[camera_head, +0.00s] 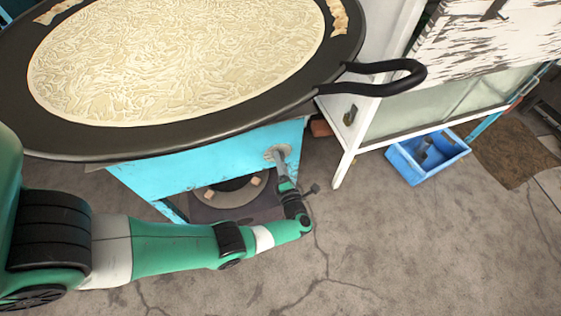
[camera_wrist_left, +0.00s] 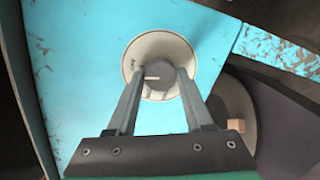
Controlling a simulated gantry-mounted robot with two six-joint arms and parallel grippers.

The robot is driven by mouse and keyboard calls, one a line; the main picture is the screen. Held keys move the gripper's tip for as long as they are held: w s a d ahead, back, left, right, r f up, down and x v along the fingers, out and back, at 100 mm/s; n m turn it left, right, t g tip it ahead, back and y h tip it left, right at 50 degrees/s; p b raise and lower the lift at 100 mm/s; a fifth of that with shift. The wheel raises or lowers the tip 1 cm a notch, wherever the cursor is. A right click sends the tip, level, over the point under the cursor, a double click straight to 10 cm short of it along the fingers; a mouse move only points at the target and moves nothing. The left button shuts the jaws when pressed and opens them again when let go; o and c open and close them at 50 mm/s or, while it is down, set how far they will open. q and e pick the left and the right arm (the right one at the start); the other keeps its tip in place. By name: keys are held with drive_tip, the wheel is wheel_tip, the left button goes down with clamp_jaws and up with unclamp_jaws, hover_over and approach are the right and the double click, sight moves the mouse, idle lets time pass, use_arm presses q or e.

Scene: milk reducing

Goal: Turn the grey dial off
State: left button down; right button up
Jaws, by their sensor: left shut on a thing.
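The grey dial (camera_head: 277,153) is on the blue front panel of the stove stand, under the big pan. In the left wrist view the dial (camera_wrist_left: 158,52) shows as a round pale disc with a raised rim and a short light mark near its middle. My left gripper (camera_head: 280,165) reaches up to the dial from the front. In the left wrist view the two fingers of my left gripper (camera_wrist_left: 160,78) lie on either side of the dial's middle, shut on it. The gripped part is partly hidden by the fingers. My right gripper is not in view.
The wide black pan (camera_head: 345,40) holds milk with a wrinkled skin, and its black handle (camera_head: 415,75) sticks out at right. A white cabinet (camera_head: 350,130) and a blue bin (camera_head: 400,163) stand to the right. The floor in front is open.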

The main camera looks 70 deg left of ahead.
use_arm(q)
drive_tip(key=shift+m, duration=1.1)
drive_tip(key=shift+c, duration=1.4)
unclamp_jaws()
drive_tip(key=shift+d, duration=0.1)
drive_tip(key=s+d+p, duration=0.1)
drive_tip(key=d, duration=1)
drive_tip(key=shift+s+d+r, duration=0.2)
drive_tip(key=shift+s+r, duration=0.15)
drive_tip(key=shift+r, duration=0.05)
